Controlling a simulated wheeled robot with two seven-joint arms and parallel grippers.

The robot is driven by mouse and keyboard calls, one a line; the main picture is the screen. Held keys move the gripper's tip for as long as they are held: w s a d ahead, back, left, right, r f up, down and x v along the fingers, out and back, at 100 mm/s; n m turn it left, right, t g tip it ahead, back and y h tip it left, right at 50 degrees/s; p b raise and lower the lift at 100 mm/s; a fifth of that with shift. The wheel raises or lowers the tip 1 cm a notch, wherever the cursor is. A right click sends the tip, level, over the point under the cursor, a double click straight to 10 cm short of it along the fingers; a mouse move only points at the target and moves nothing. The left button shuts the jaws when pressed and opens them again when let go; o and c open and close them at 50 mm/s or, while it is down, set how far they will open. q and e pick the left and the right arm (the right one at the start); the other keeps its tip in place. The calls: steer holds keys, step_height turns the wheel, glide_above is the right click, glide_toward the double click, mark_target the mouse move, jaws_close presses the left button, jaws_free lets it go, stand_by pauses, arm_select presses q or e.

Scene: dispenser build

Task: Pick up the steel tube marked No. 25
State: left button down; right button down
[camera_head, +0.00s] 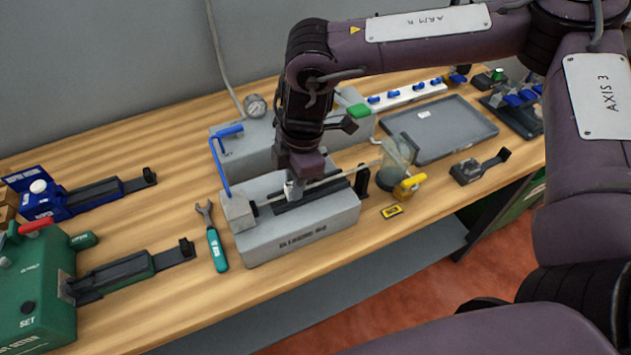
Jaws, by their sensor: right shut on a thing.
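A thin steel tube (328,182) lies lengthwise above the black rail of a grey bench fixture (300,238). Its left end is at the fixture's metal block (238,210), and its right end reaches toward a black post (361,181) and a clear jar (397,158). My right gripper (291,190) points down over the fixture and is shut on the tube left of its middle. The fingertips are small and partly hidden, and I cannot read a number on the tube. I cannot tell whether the tube is clear of its rests. My left gripper is not in view.
A blue-handled lever (217,165) stands close left of my gripper. A wrench with a teal handle (216,250) lies left of the fixture. Behind are a pressure gauge (255,106) and a grey tray (440,130). A green machine (35,285) stands front left.

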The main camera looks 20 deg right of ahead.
steer(key=shift+r+p, duration=0.6)
steer(key=shift+r, duration=0.2)
steer(key=shift+r+p, duration=2.25)
steer(key=shift+r, duration=0.45)
